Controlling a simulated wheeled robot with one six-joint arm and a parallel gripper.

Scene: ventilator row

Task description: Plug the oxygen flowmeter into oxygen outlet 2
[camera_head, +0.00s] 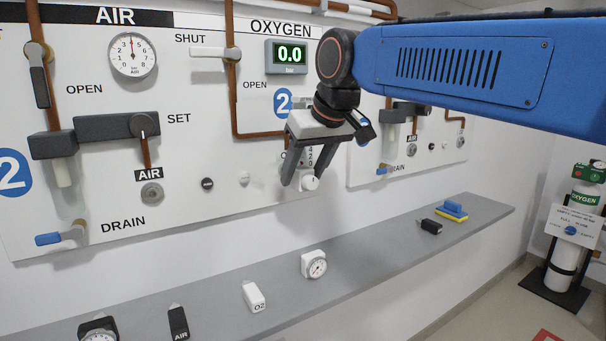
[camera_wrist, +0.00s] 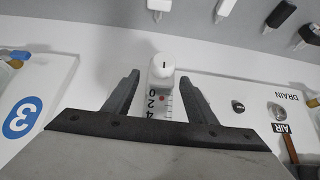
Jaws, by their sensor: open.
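The oxygen flowmeter, with a white knob (camera_head: 310,183) and a scale tube, is at the wall panel under the OXYGEN label and the blue 2 sign (camera_head: 283,101). My gripper (camera_head: 304,178) is open, one finger on each side of the flowmeter. In the wrist view my gripper (camera_wrist: 160,77) has the knob (camera_wrist: 161,68) between its fingertips, with a visible gap on both sides. The scale and a red mark (camera_wrist: 162,98) show below the knob. Oxygen outlet 2 is hidden behind the flowmeter and gripper, so I cannot see how they meet.
A grey shelf (camera_head: 375,262) runs below the panel. A digital display (camera_head: 289,55) reads 0.0. A green-topped cylinder (camera_head: 580,215) stands right.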

